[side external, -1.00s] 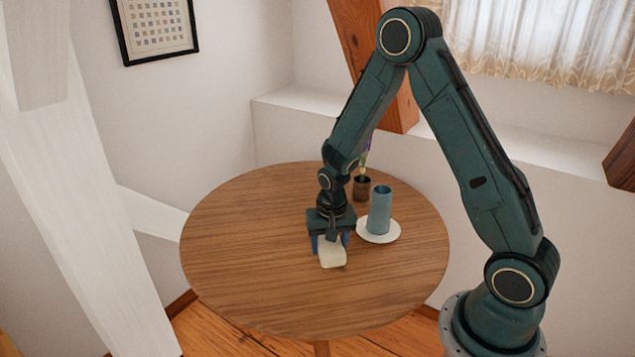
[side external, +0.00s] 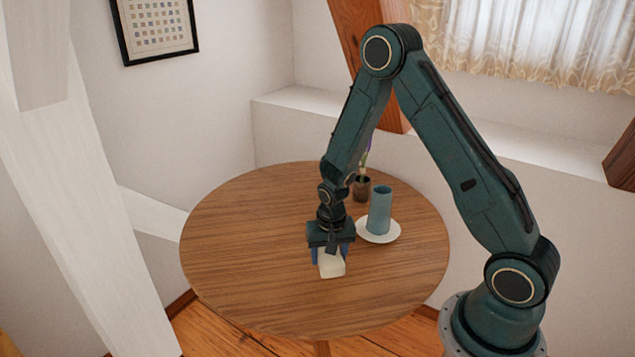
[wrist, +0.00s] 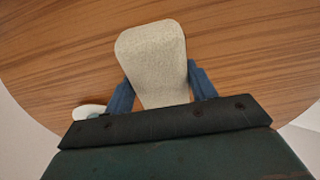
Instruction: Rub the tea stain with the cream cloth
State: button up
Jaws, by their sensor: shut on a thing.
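The cream cloth (side external: 331,267) is a pale, folded pad at the table's middle, and it also shows in the wrist view (wrist: 153,55). My gripper (side external: 330,256) points down with its blue fingers on either side of the cloth, shut on it. In the wrist view, my gripper (wrist: 161,88) holds the cloth at its near part, and the rest sticks out ahead. The cloth is at or very near the tabletop; I cannot tell whether it touches. I see no tea stain in the current views; the cloth and gripper hide the wood under them.
The round wooden table (side external: 240,250) is clear to the left and in front. A blue cylinder (side external: 380,210) stands on a white plate (side external: 392,236) close to the right of my gripper. A small brown pot (side external: 362,188) with a purple flower stands behind.

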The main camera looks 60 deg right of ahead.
notch_tip(320, 180, down, 4)
jog(key=shift+f, duration=0.1)
jog(key=shift+d+f, duration=0.15)
jog(key=shift+d, duration=0.15)
jog(key=shift+c, duration=0.4)
jog(key=shift+d+f, duration=0.1)
jog(key=shift+d, duration=1.45)
jog(key=shift+d+f, duration=0.15)
jog(key=shift+d, duration=1.75)
jog(key=shift+a, duration=3.7)
jog(key=shift+r, duration=4.15)
jog(key=shift+w, duration=0.1)
